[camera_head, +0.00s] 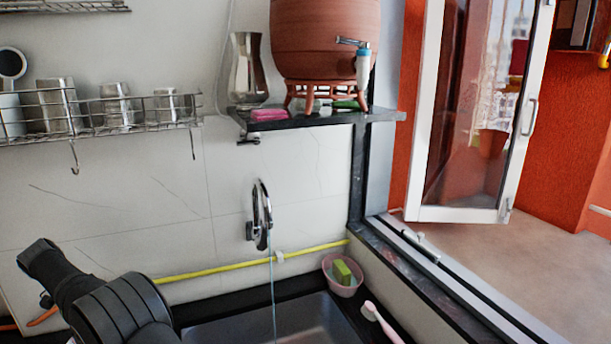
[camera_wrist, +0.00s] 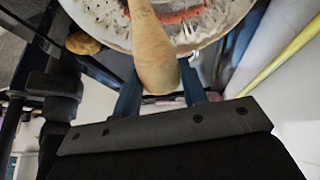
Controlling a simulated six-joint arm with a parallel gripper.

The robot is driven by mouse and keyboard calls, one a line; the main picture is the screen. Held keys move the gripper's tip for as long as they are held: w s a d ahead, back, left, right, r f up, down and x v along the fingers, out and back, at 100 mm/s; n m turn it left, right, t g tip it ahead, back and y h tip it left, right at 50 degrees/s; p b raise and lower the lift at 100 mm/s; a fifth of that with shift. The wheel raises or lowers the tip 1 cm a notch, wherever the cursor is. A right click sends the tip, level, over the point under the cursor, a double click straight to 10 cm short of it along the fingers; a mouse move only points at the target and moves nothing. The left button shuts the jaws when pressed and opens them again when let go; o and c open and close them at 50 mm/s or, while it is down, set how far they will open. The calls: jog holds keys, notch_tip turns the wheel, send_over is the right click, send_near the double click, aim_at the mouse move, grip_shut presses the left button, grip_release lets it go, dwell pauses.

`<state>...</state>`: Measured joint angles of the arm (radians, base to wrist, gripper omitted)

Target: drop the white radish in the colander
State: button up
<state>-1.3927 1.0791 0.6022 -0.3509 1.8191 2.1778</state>
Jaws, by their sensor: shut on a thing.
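In the wrist view, my gripper (camera_wrist: 158,80) is shut on a long, tapered, pale tan root, which fits the white radish (camera_wrist: 152,48). The radish lies between the two dark blue fingers, and its thin end points to the top of the picture. Beyond it is a round, pale, shiny dish-like thing with red markings (camera_wrist: 203,18). It is cut off by the picture edge, and I cannot tell whether it is the colander or whether the radish touches it. The head view shows neither the radish, a clear colander nor my fingertips.
A brown rounded thing (camera_wrist: 82,43) lies left of the dish. In the head view, a sink (camera_head: 300,318) is at the bottom, with a pink bowl (camera_head: 341,285) holding a green sponge beside it. A clay waterpot (camera_head: 322,40) stands on a shelf above. A wire rack (camera_head: 100,115) hangs left.

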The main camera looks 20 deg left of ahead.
jog(key=o, duration=1)
jog(key=shift+o, duration=0.2)
notch_tip(320, 180, up, 4)
jog(key=shift+r, duration=0.2)
jog(key=w+d+r, duration=0.6)
jog(key=w+d, duration=0.1)
jog(key=d, duration=0.1)
jog(key=shift+w+d+r, duration=0.3)
jog(key=shift+w+d, duration=0.05)
jog(key=shift+d, duration=0.05)
